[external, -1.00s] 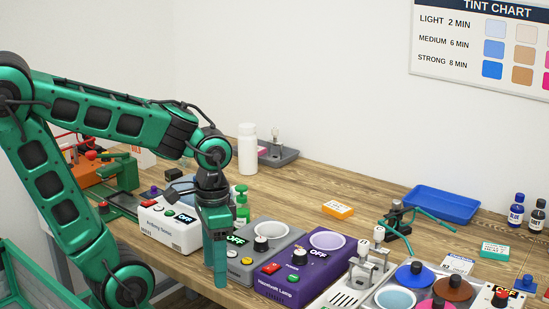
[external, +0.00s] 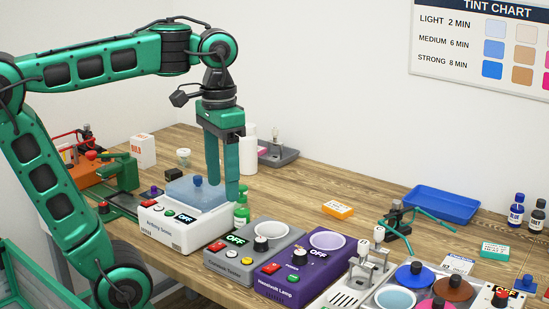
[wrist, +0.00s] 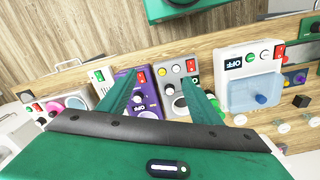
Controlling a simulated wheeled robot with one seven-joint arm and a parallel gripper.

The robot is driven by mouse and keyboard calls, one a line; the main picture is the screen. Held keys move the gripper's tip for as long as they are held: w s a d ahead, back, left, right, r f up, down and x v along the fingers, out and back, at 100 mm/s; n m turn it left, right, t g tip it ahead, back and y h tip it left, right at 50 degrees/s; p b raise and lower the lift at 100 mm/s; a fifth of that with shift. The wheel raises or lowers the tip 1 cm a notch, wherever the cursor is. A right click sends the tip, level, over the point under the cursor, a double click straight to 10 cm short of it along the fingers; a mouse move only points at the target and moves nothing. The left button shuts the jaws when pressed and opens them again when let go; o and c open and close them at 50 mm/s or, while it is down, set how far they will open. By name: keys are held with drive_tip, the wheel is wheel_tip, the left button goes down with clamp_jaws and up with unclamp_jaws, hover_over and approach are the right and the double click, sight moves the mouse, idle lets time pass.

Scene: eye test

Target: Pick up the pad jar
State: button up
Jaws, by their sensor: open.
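A small clear jar with pale contents (external: 184,157), which looks like the pad jar, stands on the bench behind the white ultrasonic cleaner in the external view. I cannot make it out for certain in the wrist view. My gripper (external: 222,190) is open and empty, pointing down with its two green fingers apart, to the right of the jar and nearer the camera. The fingers overlap the right side of the cleaner's blue lid in the picture. In the wrist view the open fingers (wrist: 160,83) lie over the grey unit and the purple lamp.
The white cleaner (external: 172,237) with a blue lid stands in front of the jar, a black block (external: 171,174) close by. A green pump bottle (external: 241,207) and a white bottle (external: 251,140) stand right of it. A red-lettered box (external: 143,151) is at left.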

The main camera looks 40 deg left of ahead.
drive_tip(key=w+a+f+n+y, duration=0.15)
drive_tip(key=w+n, duration=0.25)
drive_tip(key=w, duration=0.4)
drive_tip(key=w+a+f+n+t+y, duration=0.1)
drive_tip(key=w+a+f+n, duration=0.25)
drive_tip(key=w, duration=0.45)
drive_tip(key=w+a+f+n+y, duration=0.15)
drive_tip(key=w+n, duration=0.25)
drive_tip(key=w, duration=0.5)
drive_tip(key=w+a+n+y, duration=0.3)
drive_tip(key=w+a+n, duration=0.2)
drive_tip(key=a, duration=0.1)
wheel_tip(320, 180, up, 7)
drive_tip(key=a+n+y, duration=0.2)
drive_tip(key=n+y, duration=0.4)
drive_tip(key=y, duration=0.1)
drive_tip(key=shift+m, duration=0.35)
drive_tip(key=f, duration=1.9)
drive_tip(key=shift+w+a+f, duration=0.1)
drive_tip(key=shift+w+a, duration=0.1)
drive_tip(key=shift+w, duration=0.15)
drive_tip(key=x, duration=0.5)
drive_tip(key=shift+w+f+x, duration=0.1)
drive_tip(key=shift+f+x, duration=0.05)
drive_tip(key=shift+x, duration=1.3)
drive_tip(key=shift+w+f+x, duration=0.1)
drive_tip(key=shift+f+x, duration=0.05)
drive_tip(key=shift+x, duration=1.3)
drive_tip(key=shift+d, duration=0.15)
